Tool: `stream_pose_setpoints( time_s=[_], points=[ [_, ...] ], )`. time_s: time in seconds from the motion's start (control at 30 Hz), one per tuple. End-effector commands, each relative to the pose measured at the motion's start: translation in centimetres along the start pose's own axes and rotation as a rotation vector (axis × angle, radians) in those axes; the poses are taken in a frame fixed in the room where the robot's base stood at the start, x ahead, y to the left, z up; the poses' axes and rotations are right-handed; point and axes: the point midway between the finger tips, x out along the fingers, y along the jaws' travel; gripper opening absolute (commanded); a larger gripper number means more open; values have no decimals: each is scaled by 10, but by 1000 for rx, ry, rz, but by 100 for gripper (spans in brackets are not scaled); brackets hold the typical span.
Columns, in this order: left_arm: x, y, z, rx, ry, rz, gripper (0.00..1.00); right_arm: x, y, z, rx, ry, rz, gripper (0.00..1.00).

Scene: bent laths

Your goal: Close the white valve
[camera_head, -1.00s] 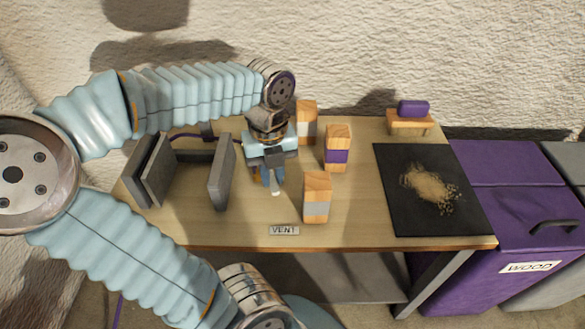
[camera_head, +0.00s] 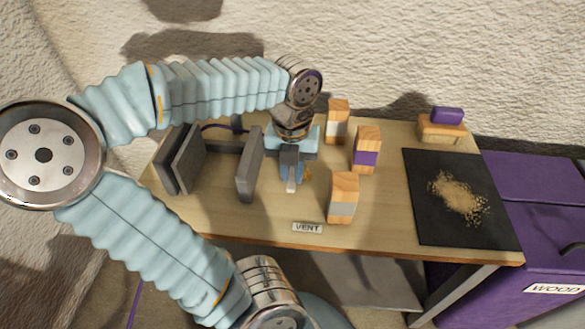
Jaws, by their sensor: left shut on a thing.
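The white valve shows only as a small pale handle end (camera_head: 291,187) on the table, just behind the VENT label (camera_head: 307,228). My left gripper (camera_head: 290,174) points down over it and is shut on it. The fingers hide most of the valve, so I cannot tell how far it is turned. A small brass-coloured part (camera_head: 308,172) shows just right of the fingers. My right gripper is not in view.
Grey upright plates (camera_head: 248,165) stand close on the left. Wooden blocks with a white band (camera_head: 343,198), a purple band (camera_head: 366,151) and another white band (camera_head: 338,122) stand on the right. A black mat (camera_head: 425,220) with sawdust lies farther right, beside a purple WOOD bin (camera_head: 540,210).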

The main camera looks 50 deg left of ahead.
Motion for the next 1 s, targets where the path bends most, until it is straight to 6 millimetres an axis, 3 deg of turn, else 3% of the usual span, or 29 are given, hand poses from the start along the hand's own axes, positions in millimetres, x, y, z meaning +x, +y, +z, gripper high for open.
stream_pose_setpoints(
  time_s=[0.07, 0.1, 0.27, 0.53, 0.67, 1.0],
  points=[
    [-1, 0, 1, 2, -5, 0, 0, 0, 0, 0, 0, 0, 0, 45],
    [-1, 0, 1, 2, -5, 0, 20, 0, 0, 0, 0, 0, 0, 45],
    [-1, 0, 1, 1, -3, 0, 45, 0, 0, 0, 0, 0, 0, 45],
    [-1, 0, 0, 0, -2, 0, 45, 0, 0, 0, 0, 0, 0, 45],
    [-10, 0, 1, -1, -4, -1, 45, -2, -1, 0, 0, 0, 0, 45],
    [-88, 0, 1, 0, -5, -3, 45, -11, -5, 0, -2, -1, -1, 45]
  ],
)
